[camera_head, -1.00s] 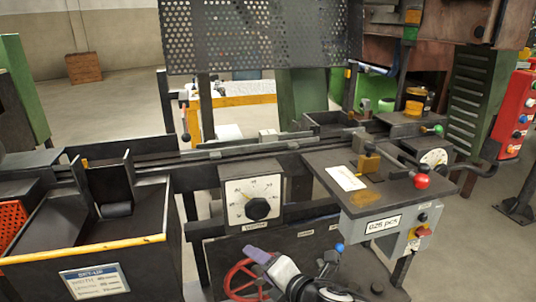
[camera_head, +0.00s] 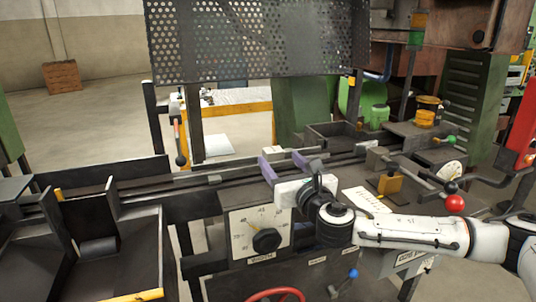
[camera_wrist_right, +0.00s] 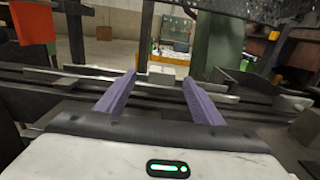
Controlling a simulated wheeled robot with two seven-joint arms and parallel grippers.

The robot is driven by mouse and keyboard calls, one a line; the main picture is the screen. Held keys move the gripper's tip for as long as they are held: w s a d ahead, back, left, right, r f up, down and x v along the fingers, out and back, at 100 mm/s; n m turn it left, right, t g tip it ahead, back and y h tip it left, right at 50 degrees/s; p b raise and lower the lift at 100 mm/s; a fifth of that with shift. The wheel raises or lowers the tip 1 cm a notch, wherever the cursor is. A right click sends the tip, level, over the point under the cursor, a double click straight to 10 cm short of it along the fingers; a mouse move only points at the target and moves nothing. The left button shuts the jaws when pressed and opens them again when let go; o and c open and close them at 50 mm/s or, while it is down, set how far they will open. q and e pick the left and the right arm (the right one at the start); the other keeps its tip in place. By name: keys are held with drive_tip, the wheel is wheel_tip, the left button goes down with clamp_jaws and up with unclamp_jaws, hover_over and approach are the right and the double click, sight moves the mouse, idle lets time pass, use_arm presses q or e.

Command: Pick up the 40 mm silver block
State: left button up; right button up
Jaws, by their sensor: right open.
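In the right wrist view the open fingers (camera_wrist_right: 159,80) point across the rail. A small light grey block (camera_head: 375,159) sits on the rail to the right of the gripper; it also shows in the wrist view (camera_wrist_right: 295,102). A small grey piece (camera_head: 214,179) is on the rail to the left. I cannot tell which is the 40 mm silver block. My left gripper is not in view.
A perforated dark guard (camera_head: 258,42) hangs above and behind the rail. A dial (camera_head: 262,237) is below the gripper. A red-knobbed lever (camera_head: 455,203) stands near my right forearm. A dark bin (camera_head: 90,265) is at the lower left.

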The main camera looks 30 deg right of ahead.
sight(276, 153)
drive_tip(key=x, duration=0.7)
drive_tip(key=shift+w+d+p, duration=0.15)
drive_tip(key=shift+d+p, duration=0.05)
drive_tip(key=shift+p, duration=0.2)
drive_tip(key=shift+r, duration=0.1)
drive_tip(key=c, duration=1.4)
